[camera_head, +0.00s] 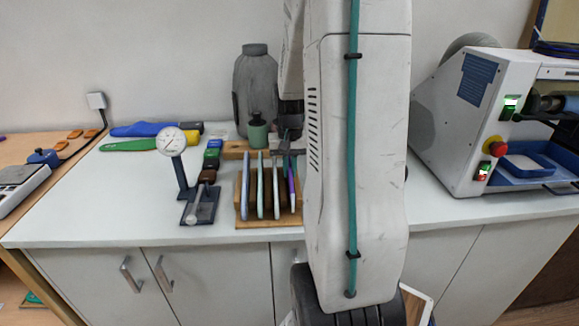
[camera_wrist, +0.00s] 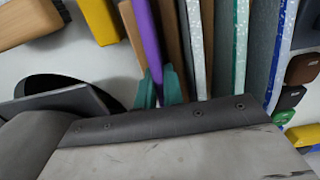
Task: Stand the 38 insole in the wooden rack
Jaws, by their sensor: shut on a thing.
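The wooden rack (camera_head: 268,224) stands on the white bench, with several pale insoles upright between its dividers. A purple insole (camera_head: 291,182) stands upright at the rack's right side, partly hidden by my arm. It also shows in the wrist view (camera_wrist: 147,38), between brown wooden dividers. My gripper (camera_wrist: 160,90) has its teal fingertips on either side of the purple insole's near end and is shut on it. No size number is readable, so I cannot tell whether this is the 38. The insole's lower edge and its contact with the rack base are hidden.
A dial gauge (camera_head: 171,142) on a stand is left of the rack. A white machine (camera_head: 462,115) occupies the right.

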